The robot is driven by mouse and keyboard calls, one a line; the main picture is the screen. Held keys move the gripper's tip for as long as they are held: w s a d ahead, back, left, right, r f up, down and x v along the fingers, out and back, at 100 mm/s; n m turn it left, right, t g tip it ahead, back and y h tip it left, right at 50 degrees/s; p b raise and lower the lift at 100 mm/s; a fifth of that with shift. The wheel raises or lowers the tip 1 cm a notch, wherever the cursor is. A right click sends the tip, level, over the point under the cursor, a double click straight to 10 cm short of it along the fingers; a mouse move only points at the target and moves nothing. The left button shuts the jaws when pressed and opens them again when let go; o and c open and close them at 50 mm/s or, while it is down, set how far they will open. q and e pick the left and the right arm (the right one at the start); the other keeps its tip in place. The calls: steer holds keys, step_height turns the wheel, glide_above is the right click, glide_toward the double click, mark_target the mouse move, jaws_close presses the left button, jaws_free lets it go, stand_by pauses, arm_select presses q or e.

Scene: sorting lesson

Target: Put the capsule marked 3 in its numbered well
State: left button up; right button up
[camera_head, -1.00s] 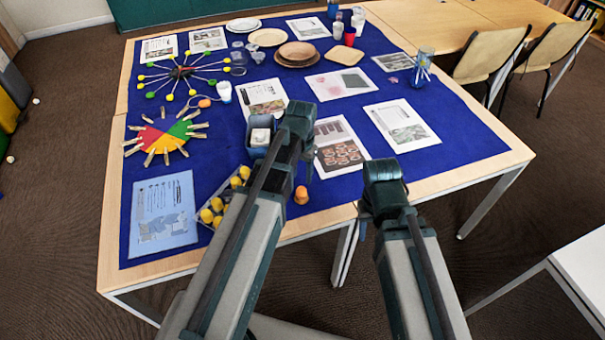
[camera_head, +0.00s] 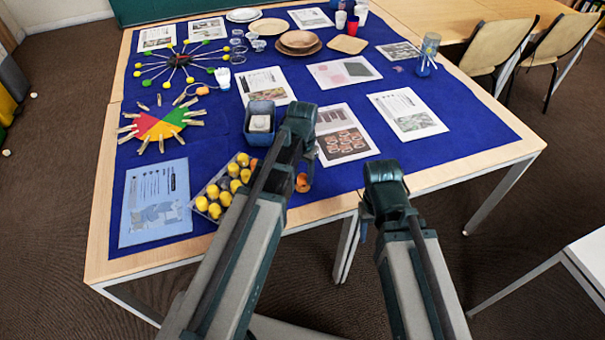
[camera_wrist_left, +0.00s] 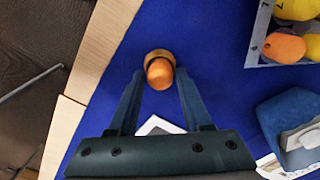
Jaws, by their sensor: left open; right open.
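An orange capsule (camera_head: 303,184) stands on the blue cloth near the table's front edge, partly hidden by my left gripper (camera_head: 305,172). In the left wrist view the capsule (camera_wrist_left: 160,73) lies between the fingertips of the open left gripper (camera_wrist_left: 160,80), with a tan, round part at its far side. I see no gap closed on it, and no number is readable. The numbered tray (camera_head: 201,205) holds several yellow capsules, left of the gripper; its corner (camera_wrist_left: 255,50) shows in the left wrist view with an orange piece inside. My right gripper (camera_head: 383,185) is open, its fingertips largely hidden.
A blue box (camera_head: 260,108) with a white item stands behind the tray. Printed sheets (camera_head: 340,130) lie behind the left gripper. A colour wheel with clothespins (camera_head: 160,127) lies further left. The cloth right of the capsule is fairly clear.

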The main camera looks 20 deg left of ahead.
arm_select(q)
steer(key=c, duration=0.3)
steer(key=shift+r+p, duration=3.5)
steer(key=shift+r, duration=0.05)
steer(key=shift+r+p, duration=0.95)
steer(key=shift+f, duration=0.15)
